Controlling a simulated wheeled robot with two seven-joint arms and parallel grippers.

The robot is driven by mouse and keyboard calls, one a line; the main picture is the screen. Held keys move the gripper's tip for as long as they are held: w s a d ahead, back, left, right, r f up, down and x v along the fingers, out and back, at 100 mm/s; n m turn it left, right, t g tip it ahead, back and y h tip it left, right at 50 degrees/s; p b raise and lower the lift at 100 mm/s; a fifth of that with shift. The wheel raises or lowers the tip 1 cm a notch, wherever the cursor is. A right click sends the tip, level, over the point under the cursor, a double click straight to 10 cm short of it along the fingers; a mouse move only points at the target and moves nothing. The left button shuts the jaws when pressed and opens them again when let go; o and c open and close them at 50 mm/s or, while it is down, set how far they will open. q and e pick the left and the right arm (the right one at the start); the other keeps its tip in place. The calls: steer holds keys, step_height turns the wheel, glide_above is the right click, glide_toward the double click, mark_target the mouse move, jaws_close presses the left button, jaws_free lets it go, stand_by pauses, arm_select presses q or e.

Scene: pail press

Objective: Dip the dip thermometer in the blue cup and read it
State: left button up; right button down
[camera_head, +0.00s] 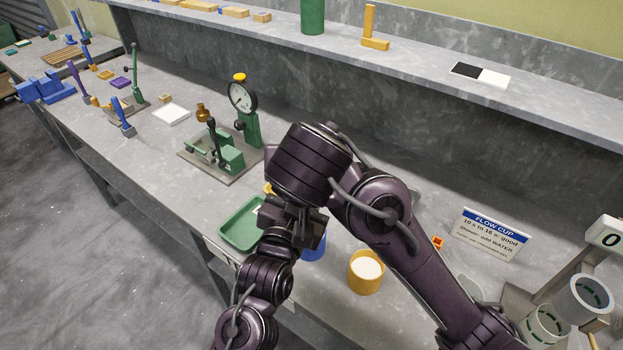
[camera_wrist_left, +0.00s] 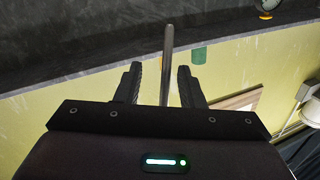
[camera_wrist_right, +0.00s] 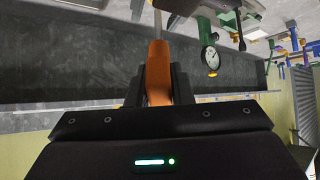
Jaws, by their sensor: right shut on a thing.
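The blue cup (camera_head: 314,249) stands on the bench, mostly hidden behind my arms in the head view. My right gripper (camera_wrist_right: 159,68) is shut on an orange handle (camera_wrist_right: 157,75), apparently the dip thermometer's; its far end and any dial are not clear. My left gripper (camera_wrist_left: 158,67) has its fingers apart. A thin grey rod (camera_wrist_left: 168,65) shows between them with gaps on both sides; I cannot tell what it belongs to. In the head view my arms meet above the blue cup, and the fingertips are hidden there.
A yellow cup (camera_head: 366,283) with white contents stands right of the blue cup. A green tray (camera_head: 238,228) lies to the left. A gauge press (camera_head: 243,100) stands behind it. A flow cup sign (camera_head: 490,235) and a stand with cylinders (camera_head: 590,293) are at the right.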

arm_select(q)
steer(key=shift+x, duration=1.45)
jaws_close()
arm_select(e)
steer(key=c, duration=1.2)
jaws_free()
